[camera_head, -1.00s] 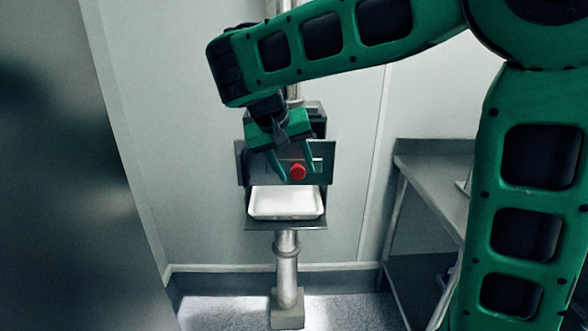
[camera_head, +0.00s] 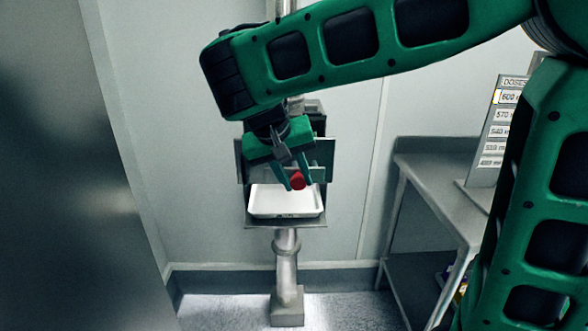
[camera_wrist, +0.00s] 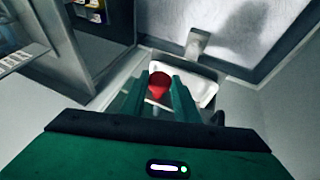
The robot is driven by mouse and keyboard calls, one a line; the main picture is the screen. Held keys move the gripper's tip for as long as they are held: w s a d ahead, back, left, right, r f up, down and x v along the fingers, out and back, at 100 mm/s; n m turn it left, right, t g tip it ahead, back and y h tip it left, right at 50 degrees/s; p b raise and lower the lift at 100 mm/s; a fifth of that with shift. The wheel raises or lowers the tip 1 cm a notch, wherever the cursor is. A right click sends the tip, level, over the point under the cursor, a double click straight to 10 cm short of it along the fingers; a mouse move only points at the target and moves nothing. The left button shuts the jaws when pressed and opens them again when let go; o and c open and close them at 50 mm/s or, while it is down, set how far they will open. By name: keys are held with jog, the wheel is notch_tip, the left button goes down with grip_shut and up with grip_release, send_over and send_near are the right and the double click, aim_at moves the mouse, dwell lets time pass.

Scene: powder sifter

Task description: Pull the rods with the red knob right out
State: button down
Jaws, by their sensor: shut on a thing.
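The red knob (camera_head: 297,181) is between the fingertips of my gripper (camera_head: 298,183), which is shut on it. In the wrist view the knob (camera_wrist: 159,84) sits between my two green fingers (camera_wrist: 160,92). The rods behind the knob are mostly hidden by my gripper. The powder sifter (camera_head: 318,157) is a dark grey metal housing on a post. The knob is in front of it, just above a white tray (camera_head: 285,213) on the sifter's lower shelf.
A metal table (camera_head: 434,185) stands at the right, with a board of dose labels (camera_head: 493,133) on it. A large dark panel (camera_head: 70,180) fills the left side. The floor (camera_head: 345,306) in front of the post looks clear.

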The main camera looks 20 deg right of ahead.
jog(key=s, duration=0.1)
jog(key=s+a, duration=0.1)
jog(key=s, duration=0.1)
jog(key=shift+s+a, duration=0.15)
jog(key=shift+s, duration=0.15)
jog(key=c, duration=1.4)
grip_release()
jog(key=shift+o, duration=0.2)
jog(key=v, duration=1)
jog(key=shift+r, duration=0.35)
jog(key=shift+a, duration=0.1)
